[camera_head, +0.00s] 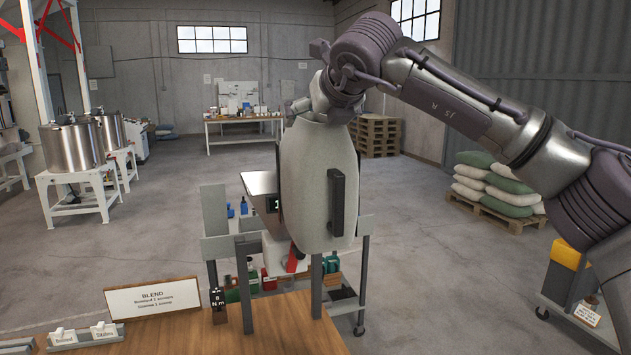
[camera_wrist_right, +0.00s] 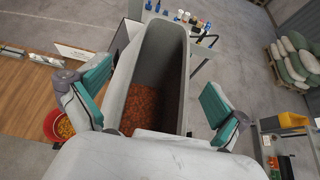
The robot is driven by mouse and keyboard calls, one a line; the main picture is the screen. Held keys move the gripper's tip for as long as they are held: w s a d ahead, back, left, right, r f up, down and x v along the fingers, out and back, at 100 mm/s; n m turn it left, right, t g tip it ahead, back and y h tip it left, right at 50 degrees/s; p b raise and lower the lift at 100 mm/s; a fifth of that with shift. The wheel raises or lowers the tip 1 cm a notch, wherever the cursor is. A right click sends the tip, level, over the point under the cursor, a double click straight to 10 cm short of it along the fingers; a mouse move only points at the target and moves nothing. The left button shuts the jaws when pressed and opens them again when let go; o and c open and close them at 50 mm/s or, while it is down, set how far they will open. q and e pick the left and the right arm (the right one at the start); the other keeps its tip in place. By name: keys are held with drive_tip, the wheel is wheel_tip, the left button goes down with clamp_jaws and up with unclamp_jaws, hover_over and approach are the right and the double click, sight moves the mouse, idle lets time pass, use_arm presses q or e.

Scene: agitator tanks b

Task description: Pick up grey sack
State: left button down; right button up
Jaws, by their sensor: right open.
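No sack that is plainly grey shows. Pale whitish sacks (camera_head: 482,188) lie stacked with green ones on a pallet at the right in the head view. The pile also shows at the upper right of the wrist view (camera_wrist_right: 297,62), well away from the gripper. My right gripper (camera_wrist_right: 157,80) is open, its two teal-padded fingers apart. Between and beyond them is a grey hopper (camera_wrist_right: 184,75) with reddish-brown granules inside; I cannot tell whether they touch it. In the head view the pale gripper housing (camera_head: 318,185) hides the fingers. My left gripper is out of view.
A wooden table (camera_head: 265,335) with a BLEND sign (camera_head: 153,298) is in front. A grey stand (camera_head: 216,248) is behind it. A cart with a yellow bin (camera_head: 570,254) is at the right. Steel tanks (camera_head: 73,145) stand at the left. Open concrete floor lies between.

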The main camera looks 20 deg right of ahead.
drive_tip(key=shift+s+r, duration=0.15)
drive_tip(key=shift+s, duration=0.1)
drive_tip(key=c, duration=1.8)
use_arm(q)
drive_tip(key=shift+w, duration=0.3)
use_arm(e)
drive_tip(key=shift+o, duration=0.2)
drive_tip(key=shift+r, duration=0.1)
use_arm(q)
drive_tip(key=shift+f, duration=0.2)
use_arm(e)
drive_tip(key=shift+r, duration=0.1)
